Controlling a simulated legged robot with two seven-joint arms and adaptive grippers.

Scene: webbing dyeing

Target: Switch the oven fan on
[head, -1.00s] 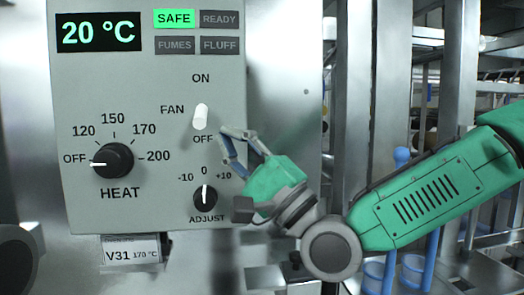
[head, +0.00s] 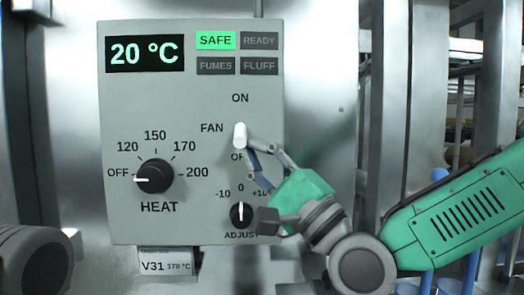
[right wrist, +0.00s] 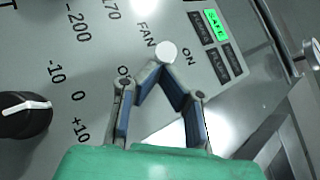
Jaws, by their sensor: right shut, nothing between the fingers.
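The fan switch (head: 240,136) is a white lever on the grey control panel (head: 120,110), between the ON and OFF labels. Its thick end appears to point down toward OFF. My right gripper (head: 247,146) is shut and empty, with its fingertips at the lever's lower right end, partly covering the OFF label. In the right wrist view the lever's round white end (right wrist: 166,51) sits just beyond the shut fingertips (right wrist: 160,68). I cannot tell whether they touch. My left gripper is not in view.
The black HEAT knob (head: 154,176) points to OFF. The ADJUST knob (head: 241,215) is below the switch, close to my right gripper. The display (head: 145,53) reads 20 °C and the SAFE lamp (head: 215,41) is green. Metal posts stand to the right.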

